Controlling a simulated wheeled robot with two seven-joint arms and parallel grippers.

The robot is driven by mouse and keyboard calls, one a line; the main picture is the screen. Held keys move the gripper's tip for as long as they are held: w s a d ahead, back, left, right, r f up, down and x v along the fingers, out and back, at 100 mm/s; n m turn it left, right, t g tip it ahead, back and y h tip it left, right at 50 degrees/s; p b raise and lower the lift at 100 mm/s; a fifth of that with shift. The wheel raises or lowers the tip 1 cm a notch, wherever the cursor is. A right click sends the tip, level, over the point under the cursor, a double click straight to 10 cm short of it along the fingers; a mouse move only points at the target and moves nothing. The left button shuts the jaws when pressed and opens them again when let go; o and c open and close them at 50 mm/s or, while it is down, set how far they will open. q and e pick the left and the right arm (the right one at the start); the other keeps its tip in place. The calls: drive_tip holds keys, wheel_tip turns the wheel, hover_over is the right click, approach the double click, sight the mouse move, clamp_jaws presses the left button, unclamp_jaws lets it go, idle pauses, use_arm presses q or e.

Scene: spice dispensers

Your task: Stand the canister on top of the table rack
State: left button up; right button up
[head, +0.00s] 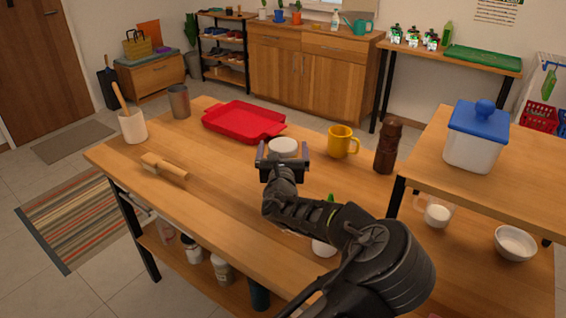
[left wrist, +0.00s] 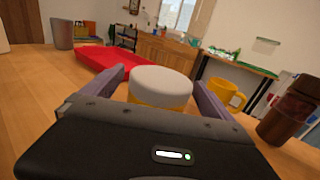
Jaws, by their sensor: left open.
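A round canister with a white lid (head: 284,146) stands on the wooden table, partly hidden behind my left gripper (head: 282,156). In the left wrist view the canister (left wrist: 160,84) shows a wide white lid over a yellow body. It sits between the two fingers, one on each side. The gripper is open, and I cannot tell whether a finger touches the canister. The table rack (head: 515,180) is the raised wooden shelf on black legs at the right. My right gripper is not in view.
A white container with a blue lid (head: 477,136) stands on the rack, with bare wood around it. A brown grinder (head: 387,147) and yellow mug (head: 342,142) stand right of the canister. A red tray (head: 243,121) lies to the left. A bowl (head: 515,243) sits below the rack.

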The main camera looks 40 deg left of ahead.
use_arm(q)
drive_tip(key=shift+c, duration=0.6)
drive_tip(key=c, duration=1.6)
wheel_tip(320, 180, up, 10)
drive_tip(key=shift+r+p, duration=0.1)
drive_tip(key=shift+p, duration=0.65)
drive_tip(key=shift+c, duration=0.2)
